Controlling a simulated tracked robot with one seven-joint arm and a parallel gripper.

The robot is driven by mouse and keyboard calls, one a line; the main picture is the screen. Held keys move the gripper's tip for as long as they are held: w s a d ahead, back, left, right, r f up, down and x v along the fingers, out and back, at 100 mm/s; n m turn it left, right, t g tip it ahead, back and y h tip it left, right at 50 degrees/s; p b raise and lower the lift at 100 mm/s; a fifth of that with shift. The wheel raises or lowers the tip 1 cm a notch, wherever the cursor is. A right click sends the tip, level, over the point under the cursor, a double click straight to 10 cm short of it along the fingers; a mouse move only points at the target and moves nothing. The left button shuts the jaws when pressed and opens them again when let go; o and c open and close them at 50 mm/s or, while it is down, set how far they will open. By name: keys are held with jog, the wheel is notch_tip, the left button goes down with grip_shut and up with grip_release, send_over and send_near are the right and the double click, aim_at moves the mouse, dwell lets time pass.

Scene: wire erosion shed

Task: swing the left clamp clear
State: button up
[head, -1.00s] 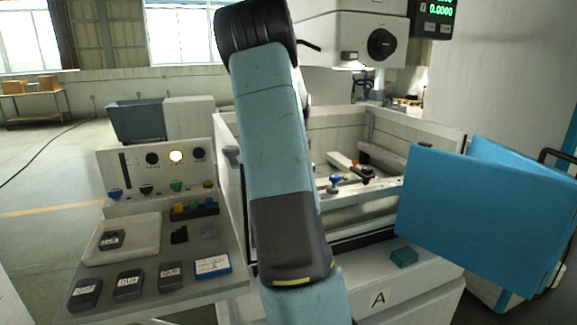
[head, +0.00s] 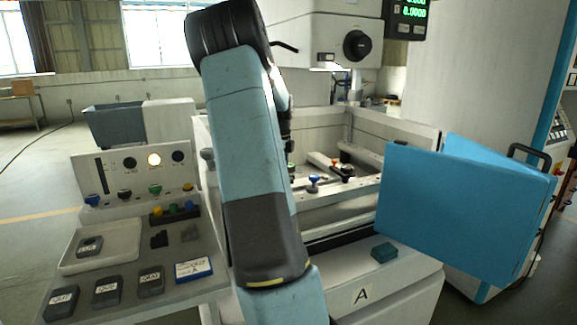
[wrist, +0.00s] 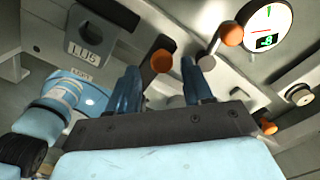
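In the wrist view my gripper (wrist: 161,75) has its two dark blue fingers spread, with a clear gap between them. An orange-ended lever (wrist: 162,61) shows in that gap, nearer the left finger. I cannot tell its distance or any contact. A second orange-ended lever (wrist: 231,34) is to the right, beside a round gauge. Which one belongs to the left clamp is not clear. In the head view my arm hides the gripper and the left part of the open machine tank (head: 395,130). A blue-topped knob (head: 314,181) and a small orange part (head: 346,168) show inside the tank.
A blue door panel (head: 450,205) is open at right. A side shelf (head: 205,262) at left holds labelled dark blocks and a white tray (head: 103,243).

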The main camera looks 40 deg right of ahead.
notch_tip(320, 180, up, 8)
dwell(0.8)
dwell(0.3)
dwell(0.4)
